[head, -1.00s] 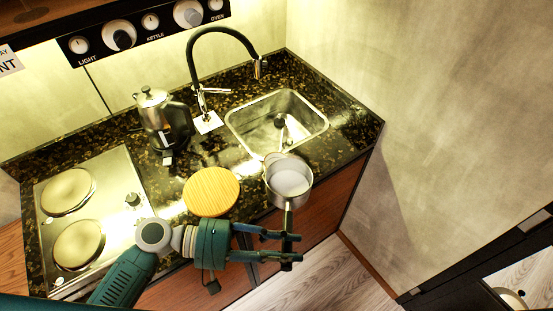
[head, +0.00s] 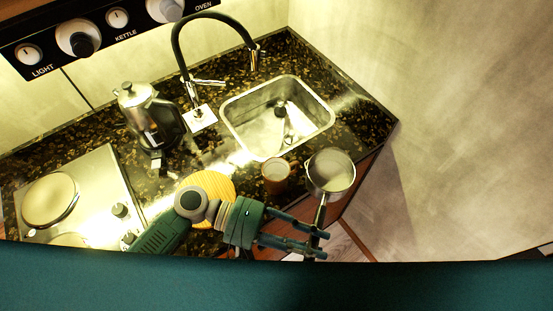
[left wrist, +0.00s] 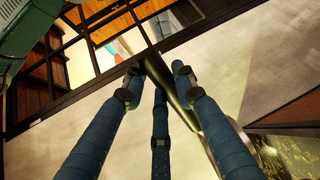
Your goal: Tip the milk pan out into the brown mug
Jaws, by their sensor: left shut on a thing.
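The milk pan (head: 331,172) is a small metal pan with pale contents, held roughly level near the counter's front edge, right of the brown mug. The brown mug (head: 276,178) stands upright on the dark counter, between the round wooden board and the pan. My left gripper (head: 319,243) is shut on the pan's handle (head: 321,214), on the near side of the pan. In the left wrist view my left gripper (left wrist: 158,80) has its fingers around the dark handle (left wrist: 186,106). The pan's bowl is mostly out of that view. My right gripper is not in view.
A sink (head: 303,130) with a black tap (head: 178,55) lies behind the mug. A metal kettle (head: 148,115) stands left of the tap. A hob (head: 85,185) is at the left. The round wooden board (head: 222,184) is partly behind my left arm.

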